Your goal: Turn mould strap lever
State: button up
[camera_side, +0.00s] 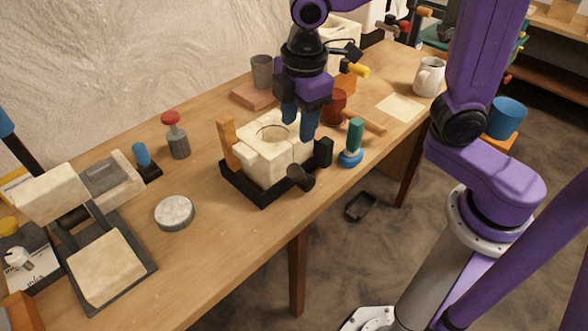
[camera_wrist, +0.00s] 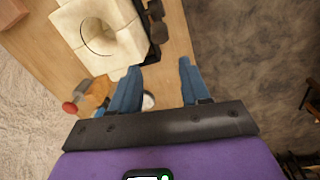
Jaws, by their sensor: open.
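The cream plaster mould (camera_side: 285,155) has a round opening in its top and sits in a black frame (camera_side: 264,198). An upright orange-brown lever (camera_side: 228,143) stands at the frame's left side. A black bracket (camera_side: 323,152) and a black knob (camera_side: 300,178) are on its right and front sides. In the wrist view the mould (camera_wrist: 100,32) is at the upper left, with black parts along its right edge. My gripper (camera_side: 297,127) is over the mould's back right side, blue fingers pointing down. In the wrist view my gripper (camera_wrist: 160,66) is open and empty, with table and floor between its fingers.
A blue-based tool with a green handle (camera_side: 351,150) stands right of the mould. A red jar (camera_side: 333,108) and a mallet are behind it. A red-capped bottle (camera_side: 177,138) and a pale round disc (camera_side: 175,213) are to the left. The table's front edge is close to the frame.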

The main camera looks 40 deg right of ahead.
aim_at(296, 164)
jog(key=f, duration=0.4)
jog(key=w+f, duration=0.1)
jog(key=f, duration=0.9)
jog(key=shift+w+d+f, duration=0.1)
jog(key=shift+w, duration=0.1)
grip_shut()
jog(key=shift+d, duration=0.2)
jog(key=shift+d+r+y, duration=0.25)
jog(key=shift+d+y, duration=0.3)
jog(key=shift+y, duration=0.35)
jog(key=shift+d+r+y, duration=0.2)
jog(key=shift+d+y, duration=0.3)
jog(key=shift+y, duration=0.4)
jog(key=shift+d+r+y, duration=0.1)
jog(key=shift+d+y, duration=1.15)
jog(key=shift+y, duration=0.55)
jog(key=shift+d, duration=0.1)
